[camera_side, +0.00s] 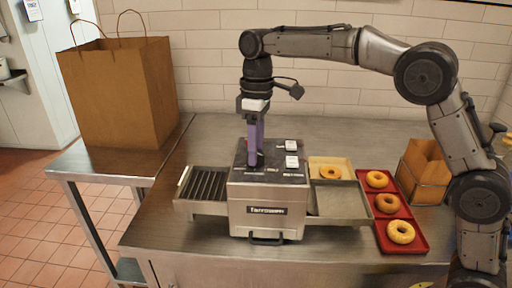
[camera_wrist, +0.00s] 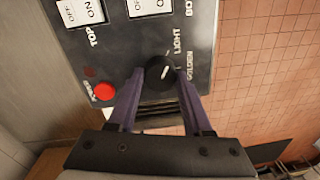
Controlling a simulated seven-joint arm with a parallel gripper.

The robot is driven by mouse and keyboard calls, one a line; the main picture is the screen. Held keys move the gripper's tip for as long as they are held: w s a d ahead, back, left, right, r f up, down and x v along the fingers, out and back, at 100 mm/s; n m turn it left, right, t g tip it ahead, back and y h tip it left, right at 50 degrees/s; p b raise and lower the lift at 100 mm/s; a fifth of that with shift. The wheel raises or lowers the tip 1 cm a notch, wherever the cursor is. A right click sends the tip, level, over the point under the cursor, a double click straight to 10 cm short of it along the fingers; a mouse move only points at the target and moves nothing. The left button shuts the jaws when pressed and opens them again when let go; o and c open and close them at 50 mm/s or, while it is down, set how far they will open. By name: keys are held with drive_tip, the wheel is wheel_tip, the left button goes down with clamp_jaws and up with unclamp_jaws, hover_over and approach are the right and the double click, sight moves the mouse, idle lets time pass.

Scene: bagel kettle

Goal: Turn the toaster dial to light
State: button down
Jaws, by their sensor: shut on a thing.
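The toaster (camera_side: 265,208) stands on the steel table with its control panel on top. In the wrist view its black dial (camera_wrist: 159,68) has a white pointer mark slanting up and to the right. The labels LIGHT (camera_wrist: 177,40) and GOLDEN (camera_wrist: 188,67) are beside the dial on its right. The mark points roughly between them, nearer to LIGHT; the exact setting is hard to tell. My gripper (camera_side: 253,163) points down at the panel. In the wrist view my gripper (camera_wrist: 159,77) has its purple fingers on either side of the dial, shut on it.
White switches (camera_side: 291,154) and a red button (camera_wrist: 104,91) are on the panel close to the dial. A wire conveyor (camera_side: 206,183) extends left. Bagels lie on a red tray (camera_side: 408,240) to the right. A paper bag (camera_side: 118,90) stands on the left table.

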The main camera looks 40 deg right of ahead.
drive_tip(key=shift+r, duration=0.1)
idle(0.4)
drive_tip(key=shift+c, duration=1.6)
unclamp_jaws()
wheel_tip(320, 180, up, 12)
drive_tip(key=shift+w+d, duration=0.2)
drive_tip(key=shift+d, duration=0.1)
